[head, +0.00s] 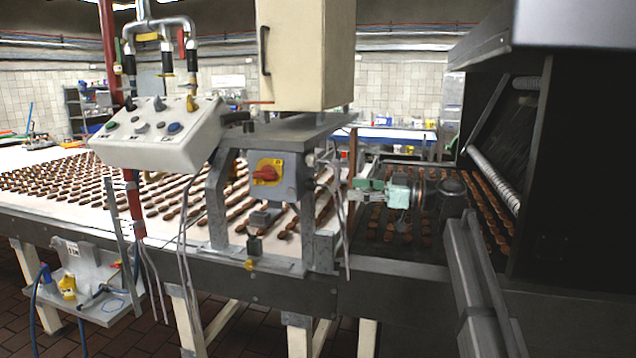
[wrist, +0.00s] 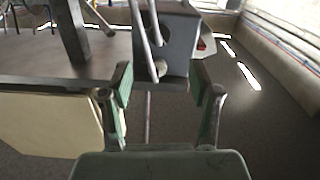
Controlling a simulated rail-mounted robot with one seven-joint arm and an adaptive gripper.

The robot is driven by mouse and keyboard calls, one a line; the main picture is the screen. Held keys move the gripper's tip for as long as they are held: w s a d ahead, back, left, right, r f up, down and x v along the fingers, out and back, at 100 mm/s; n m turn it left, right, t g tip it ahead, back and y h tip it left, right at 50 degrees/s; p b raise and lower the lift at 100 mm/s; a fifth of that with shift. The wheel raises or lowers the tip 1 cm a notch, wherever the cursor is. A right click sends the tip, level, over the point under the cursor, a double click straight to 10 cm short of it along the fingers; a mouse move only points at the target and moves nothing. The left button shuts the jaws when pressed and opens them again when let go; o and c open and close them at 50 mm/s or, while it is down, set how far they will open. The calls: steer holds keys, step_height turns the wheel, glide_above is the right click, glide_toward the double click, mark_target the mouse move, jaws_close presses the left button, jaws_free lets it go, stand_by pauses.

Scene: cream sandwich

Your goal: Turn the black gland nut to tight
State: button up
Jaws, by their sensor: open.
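My gripper (head: 360,190) reaches in from the right in the head view, its green fingers pointing left toward the grey switch box (head: 284,186). In the wrist view my gripper (wrist: 160,84) is open and empty, one finger on each side. The grey box (wrist: 178,45) shows beyond and between the fingertips, with a small round fitting (wrist: 160,69) on its facing side. This may be the gland nut; its colour and its tightness cannot be told. In the head view the nut is too small to make out. The fingers appear apart from the box.
Loose cables (wrist: 141,22) hang in front of the box. A red and yellow rotary switch (head: 266,172) is on its front. The white control panel (head: 160,135) stands to the left. A conveyor (head: 70,197) with rows of brown pieces runs behind, into a dark machine (head: 575,160) at right.

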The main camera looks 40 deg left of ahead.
mark_target(315, 185)
steer(key=p+x, duration=0.2)
steer(key=x, duration=0.8)
steer(key=shift+s+a, duration=0.1)
steer(key=shift+a, duration=0.2)
steer(key=c, duration=1.2)
